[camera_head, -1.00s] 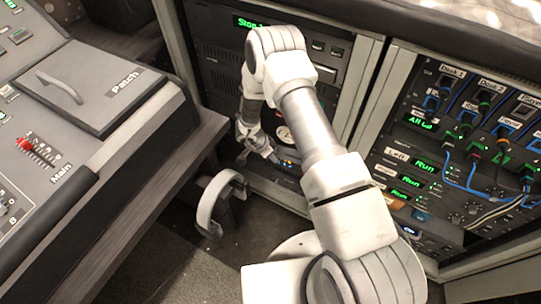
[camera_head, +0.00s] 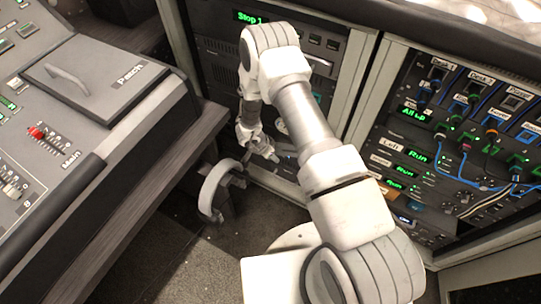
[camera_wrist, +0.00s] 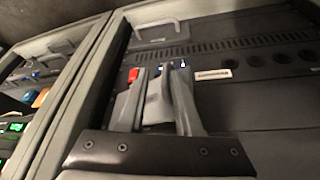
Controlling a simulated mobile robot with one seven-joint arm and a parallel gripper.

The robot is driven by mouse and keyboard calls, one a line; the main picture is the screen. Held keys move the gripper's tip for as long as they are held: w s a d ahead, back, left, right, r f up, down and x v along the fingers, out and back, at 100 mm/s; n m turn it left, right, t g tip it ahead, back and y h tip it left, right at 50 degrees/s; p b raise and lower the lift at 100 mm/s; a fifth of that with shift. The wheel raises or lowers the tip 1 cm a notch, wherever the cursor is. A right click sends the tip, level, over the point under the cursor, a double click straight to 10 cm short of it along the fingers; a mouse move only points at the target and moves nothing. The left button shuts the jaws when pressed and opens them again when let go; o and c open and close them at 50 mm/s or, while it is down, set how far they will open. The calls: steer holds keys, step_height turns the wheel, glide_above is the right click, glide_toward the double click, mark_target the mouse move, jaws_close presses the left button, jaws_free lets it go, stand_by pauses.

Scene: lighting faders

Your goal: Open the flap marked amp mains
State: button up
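My gripper (camera_head: 258,150) reaches down to the lower part of the left rack in the head view. In the wrist view its two grey fingers (camera_wrist: 157,78) stand apart, close in front of a dark rack panel (camera_wrist: 250,85). A small pale label (camera_wrist: 213,74) sits on that panel to the right of the fingers, too blurred to read. A red part (camera_wrist: 133,75) and small blue-white lights (camera_wrist: 183,64) show at the fingertips. I cannot make out which piece is the amp mains flap, and the fingers hide part of the panel. No held object is clear.
A metal handle (camera_wrist: 155,31) and a row of round holes lie beyond the fingers. The right rack (camera_head: 460,140) carries several loose cables.

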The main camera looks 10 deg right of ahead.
steer(key=shift+o, duration=0.4)
steer(key=shift+a, duration=0.1)
steer(key=s+d+r+p, duration=0.4)
steer(key=s+d+r, duration=0.1)
steer(key=d+r, duration=0.5)
steer(key=shift+d+r, duration=0.35)
steer(key=shift+r, duration=0.15)
steer(key=shift+w+a, duration=0.2)
steer(key=c, duration=0.3)
steer(key=w+a+n+y+b, duration=0.1)
steer(key=w+a+n, duration=0.1)
steer(key=a, duration=0.1)
steer(key=w+a+r+n+y+b, duration=0.1)
steer(key=w+a+n, duration=0.1)
steer(key=a+n, duration=0.1)
steer(key=w+a+r+n+t+y+b, duration=0.1)
steer(key=w+a+n, duration=0.1)
steer(key=a+n, duration=0.1)
steer(key=shift+w+a+r, duration=0.1)
steer(key=shift+w+a, duration=0.1)
steer(key=shift+a, duration=0.25)
steer(key=shift+w+a+r, duration=0.1)
steer(key=shift+w+a, duration=0.05)
steer(key=shift+a, duration=0.25)
jaws_close()
steer(key=b+x, duration=0.5)
steer(key=x, duration=0.4)
steer(key=shift+w+f, duration=0.3)
